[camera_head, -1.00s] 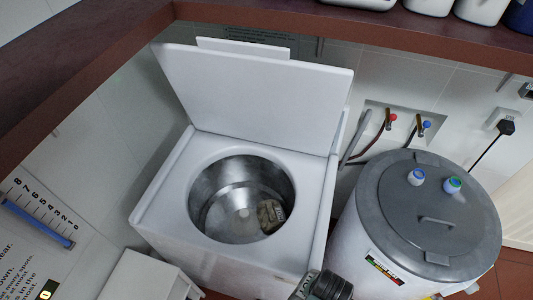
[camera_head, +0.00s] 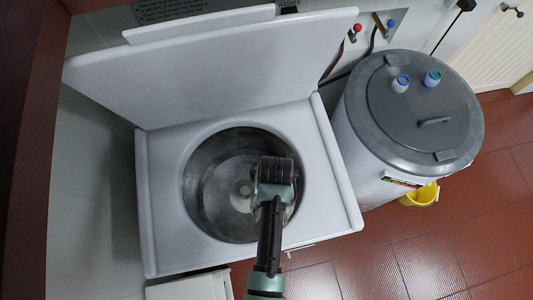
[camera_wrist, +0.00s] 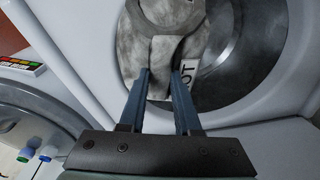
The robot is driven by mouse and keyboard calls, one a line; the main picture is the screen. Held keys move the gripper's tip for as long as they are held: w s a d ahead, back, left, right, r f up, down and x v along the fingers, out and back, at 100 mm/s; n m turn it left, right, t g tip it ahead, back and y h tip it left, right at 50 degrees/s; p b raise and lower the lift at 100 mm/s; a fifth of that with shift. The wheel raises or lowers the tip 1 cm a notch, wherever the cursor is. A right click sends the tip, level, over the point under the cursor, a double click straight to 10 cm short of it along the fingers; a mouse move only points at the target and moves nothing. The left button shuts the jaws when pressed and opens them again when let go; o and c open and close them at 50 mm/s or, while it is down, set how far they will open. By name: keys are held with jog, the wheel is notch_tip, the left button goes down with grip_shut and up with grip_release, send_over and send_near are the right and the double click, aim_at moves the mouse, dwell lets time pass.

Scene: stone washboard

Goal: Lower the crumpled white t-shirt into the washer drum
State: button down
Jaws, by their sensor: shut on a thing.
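The crumpled white t-shirt (camera_wrist: 165,48) looks mottled grey-white in the wrist view, with a dark-lettered patch at its right. My gripper (camera_wrist: 160,78) is shut on it, one blue-grey finger on each side. In the head view my gripper (camera_head: 275,172) is over the right part of the open washer drum (camera_head: 215,185) and hides most or all of the shirt. The metal drum also shows behind the shirt in the wrist view (camera_wrist: 250,50). How deep the shirt hangs is hard to tell.
The washer's white lid (camera_head: 215,70) stands raised behind the opening. The white top rim (camera_head: 160,215) surrounds the drum. A grey-lidded cylinder (camera_head: 395,130) with two small bottle caps stands to the right. A yellow bucket (camera_head: 420,195) sits on the open red tiled floor (camera_head: 430,250).

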jog(key=shift+d+f+b, duration=0.1)
jog(key=shift+f+b, duration=0.3)
jog(key=shift+f, duration=0.2)
notch_tip(320, 180, down, 23)
jog(key=b, duration=2.3)
jog(key=shift+s, duration=0.3)
jog(key=shift+d, duration=0.1)
jog(key=c, duration=0.6)
grip_release()
jog(key=shift+o, duration=0.2)
